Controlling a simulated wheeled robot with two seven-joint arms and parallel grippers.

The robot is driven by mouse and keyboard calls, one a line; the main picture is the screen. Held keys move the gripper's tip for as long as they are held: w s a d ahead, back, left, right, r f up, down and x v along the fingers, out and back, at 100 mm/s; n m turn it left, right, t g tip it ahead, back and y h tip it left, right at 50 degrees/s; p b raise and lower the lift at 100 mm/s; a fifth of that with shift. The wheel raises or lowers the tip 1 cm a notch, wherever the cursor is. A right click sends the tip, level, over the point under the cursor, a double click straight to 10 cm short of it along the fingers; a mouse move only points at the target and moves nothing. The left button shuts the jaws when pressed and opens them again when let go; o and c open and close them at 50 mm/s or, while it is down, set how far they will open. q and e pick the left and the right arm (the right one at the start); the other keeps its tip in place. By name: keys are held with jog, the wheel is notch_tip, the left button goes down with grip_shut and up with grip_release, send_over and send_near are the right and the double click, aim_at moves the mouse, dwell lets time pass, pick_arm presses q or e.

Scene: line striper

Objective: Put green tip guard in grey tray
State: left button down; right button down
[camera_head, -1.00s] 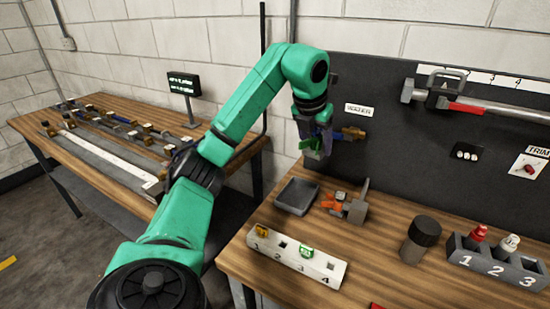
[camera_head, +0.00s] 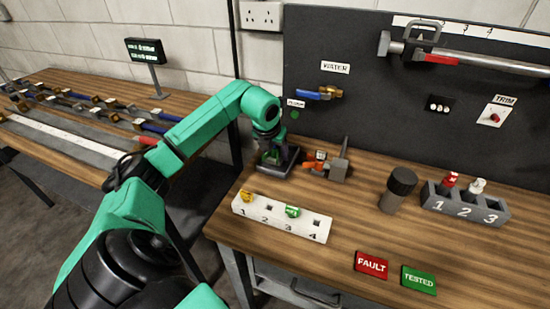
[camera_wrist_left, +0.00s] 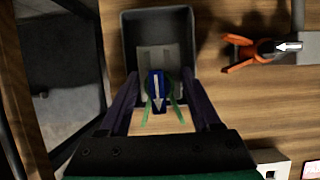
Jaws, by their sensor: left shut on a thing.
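The grey tray (camera_head: 288,170) lies on the wooden bench at the foot of the dark board. It also shows in the left wrist view (camera_wrist_left: 128,45). My left gripper (camera_head: 271,156) is directly over the tray and points down. It is shut on the green tip guard (camera_wrist_left: 175,115), whose thin green prongs show between the fingers. A blue piece with a white arrow (camera_wrist_left: 156,88) sits between the fingers too. In the head view the tip guard is a small green patch, mostly hidden by the gripper. I cannot tell whether it touches the tray floor. My right gripper is not in view.
An orange-handled tool on a grey stand (camera_head: 330,166) is close right of the tray. A white numbered block (camera_head: 282,217) lies in front. A dark cylinder (camera_head: 397,188) and grey numbered rack (camera_head: 465,205) stand right. A blue-handled water valve (camera_head: 318,94) is on the board.

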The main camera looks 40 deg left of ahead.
aim_at(274, 157)
pick_arm(q)
notch_tip(274, 157, down, 3)
jog(key=shift+r, duration=0.2)
jog(key=shift+f, duration=0.15)
jog(key=shift+c, duration=1.9)
grip_release()
jog(key=shift+f, duration=0.1)
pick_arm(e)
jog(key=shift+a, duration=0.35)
pick_arm(q)
jog(key=shift+r, duration=0.2)
jog(key=shift+s+r, duration=0.1)
jog(key=shift+r, duration=0.1)
jog(key=b+v, duration=0.2)
jog(key=v, duration=0.9)
jog(key=shift+d+r, duration=0.15)
jog(key=shift+r, duration=0.15)
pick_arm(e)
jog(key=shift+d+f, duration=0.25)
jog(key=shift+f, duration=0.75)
